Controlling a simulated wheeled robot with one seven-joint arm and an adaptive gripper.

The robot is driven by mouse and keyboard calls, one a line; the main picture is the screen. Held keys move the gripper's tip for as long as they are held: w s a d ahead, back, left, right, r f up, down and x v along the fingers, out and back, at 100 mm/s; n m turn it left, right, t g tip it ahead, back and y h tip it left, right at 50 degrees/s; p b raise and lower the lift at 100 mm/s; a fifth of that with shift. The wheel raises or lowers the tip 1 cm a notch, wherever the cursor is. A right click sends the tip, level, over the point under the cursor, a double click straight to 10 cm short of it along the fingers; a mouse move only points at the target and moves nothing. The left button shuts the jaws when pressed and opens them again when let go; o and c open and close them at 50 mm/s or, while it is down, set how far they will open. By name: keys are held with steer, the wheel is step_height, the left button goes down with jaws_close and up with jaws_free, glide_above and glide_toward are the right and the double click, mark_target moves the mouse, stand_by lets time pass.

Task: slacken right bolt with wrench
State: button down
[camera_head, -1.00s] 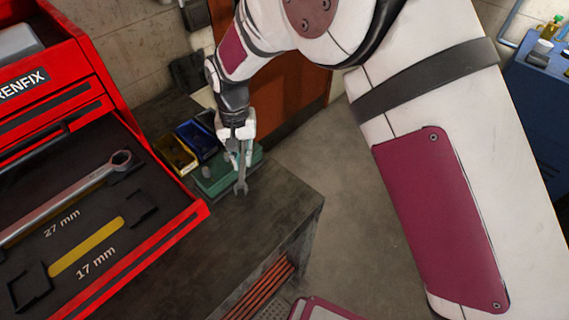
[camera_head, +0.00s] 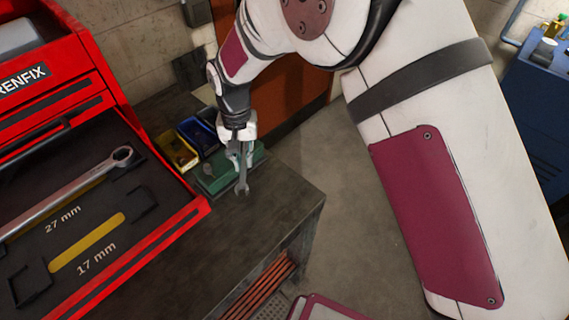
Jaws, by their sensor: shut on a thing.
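My gripper (camera_head: 240,157) is shut on a grey wrench (camera_head: 242,183), whose open-ended jaw points down toward the dark workbench. The wrench is in front of a green motor (camera_head: 215,178) on the bench. The bolts on the motor are too small or hidden to make out, and I cannot tell whether the wrench touches one. A larger wrench (camera_head: 75,190) lies in the drawer slot marked 27 mm. The slot marked 17 mm (camera_head: 88,243) is empty and shows its yellow inlay.
The open drawer of the red tool chest (camera_head: 160,240) fills the left. A yellow bin (camera_head: 177,152) and a blue bin (camera_head: 200,138) stand behind the motor. The bench (camera_head: 265,215) is bare at front right. A blue cabinet (camera_head: 535,115) stands far right.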

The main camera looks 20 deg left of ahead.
steer(key=shift+w, duration=0.1)
steer(key=shift+w+d+n, duration=0.1)
steer(key=shift+d+n, duration=0.1)
steer(key=shift+n, duration=0.1)
steer(key=shift+w+d+n+b, duration=0.35)
steer(key=shift+d+n, duration=0.2)
steer(key=shift+n, duration=0.15)
steer(key=shift+s, duration=0.1)
steer(key=shift+d+n, duration=0.2)
steer(key=shift+n, duration=0.1)
stand_by(0.4)
